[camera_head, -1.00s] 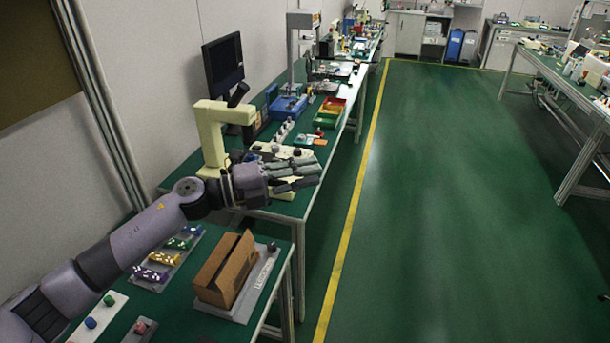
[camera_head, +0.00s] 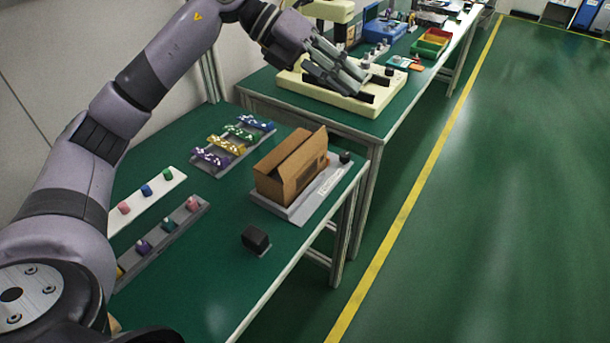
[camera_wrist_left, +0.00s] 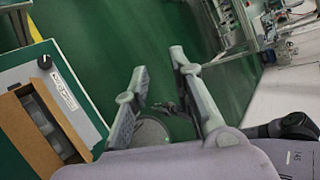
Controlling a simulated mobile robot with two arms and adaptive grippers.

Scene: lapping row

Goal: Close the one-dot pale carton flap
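A brown cardboard carton (camera_head: 286,184) sits on a grey base plate (camera_head: 330,194) on the near green table. Its long top flaps stand up at a slant. No dots or pale marking can be made out on them. In the left wrist view the carton (camera_wrist_left: 22,133) is at the lower left, and part of its inside shows. My left gripper (camera_head: 370,88) is open and empty, above and beyond the carton, over the second table's pale machine base. In the left wrist view its fingers (camera_wrist_left: 158,72) are spread apart. My right gripper is not in view.
A black knob (camera_head: 345,157) and a label strip are on the base plate. Colored blocks on a grey rack (camera_head: 215,157) stand left of the carton. A black box (camera_head: 255,238) lies in front. The floor at right is clear.

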